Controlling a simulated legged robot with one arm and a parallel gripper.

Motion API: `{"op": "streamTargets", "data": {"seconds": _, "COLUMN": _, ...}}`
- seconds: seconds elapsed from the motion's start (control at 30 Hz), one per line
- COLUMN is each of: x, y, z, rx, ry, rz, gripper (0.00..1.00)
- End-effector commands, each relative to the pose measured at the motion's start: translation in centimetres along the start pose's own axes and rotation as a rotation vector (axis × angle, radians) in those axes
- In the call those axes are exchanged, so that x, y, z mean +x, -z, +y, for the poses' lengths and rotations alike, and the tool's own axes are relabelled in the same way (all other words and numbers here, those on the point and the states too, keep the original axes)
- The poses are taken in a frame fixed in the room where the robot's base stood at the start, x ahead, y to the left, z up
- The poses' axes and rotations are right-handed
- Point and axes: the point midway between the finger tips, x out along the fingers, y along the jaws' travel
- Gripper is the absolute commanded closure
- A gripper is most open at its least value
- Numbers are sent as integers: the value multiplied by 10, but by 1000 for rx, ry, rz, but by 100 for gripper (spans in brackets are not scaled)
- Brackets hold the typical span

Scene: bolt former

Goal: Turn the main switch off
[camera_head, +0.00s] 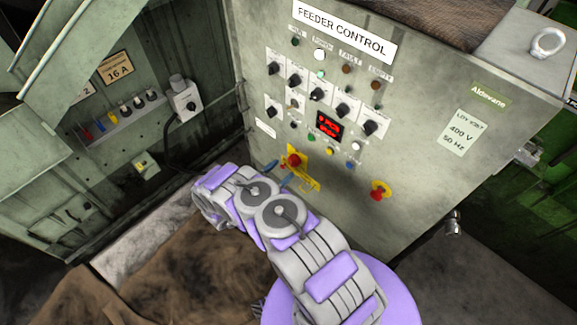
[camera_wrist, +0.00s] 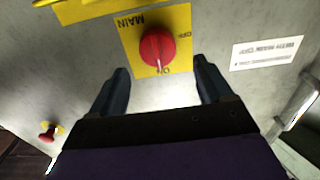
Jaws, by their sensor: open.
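The main switch is a red rotary knob (camera_wrist: 158,48) on a yellow plate (camera_wrist: 128,50) marked MAIN, ON and OFF, which appears upside down in the wrist view. The knob's ridge seems to line up with the ON mark. In the head view the red knob (camera_head: 294,160) is at the lower left of the feeder control panel. My gripper (camera_wrist: 161,68) is open, its two dark fingers either side of and just short of the knob, apart from it. It also shows in the head view (camera_head: 279,173), partly hidden by my arm.
The feeder control panel (camera_head: 420,85) has several black selector knobs and a red display (camera_head: 330,126) above the switch. A red and yellow stop button (camera_head: 380,190) sits to the right. A grey socket box (camera_head: 184,100) is on the left wall. Brown cloth (camera_head: 180,270) lies below.

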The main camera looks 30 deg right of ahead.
Motion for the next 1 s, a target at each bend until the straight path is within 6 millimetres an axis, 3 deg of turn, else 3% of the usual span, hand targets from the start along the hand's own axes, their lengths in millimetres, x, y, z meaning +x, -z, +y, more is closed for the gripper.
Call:
{"op": "streamTargets", "data": {"seconds": 0.1, "x": 22, "y": -2, "z": 2, "rx": 1, "ry": -5, "rz": -1, "gripper": 21}}
{"op": "streamTargets", "data": {"seconds": 0.3, "x": 44, "y": -2, "z": 2, "rx": 1, "ry": -3, "rz": -3, "gripper": 21}}
{"op": "streamTargets", "data": {"seconds": 0.67, "x": 48, "y": 0, "z": 0, "rx": 0, "ry": 0, "rz": -1, "gripper": 21}}
{"op": "streamTargets", "data": {"seconds": 1.0, "x": 48, "y": 0, "z": 1, "rx": 1, "ry": 0, "rz": -2, "gripper": 50}}
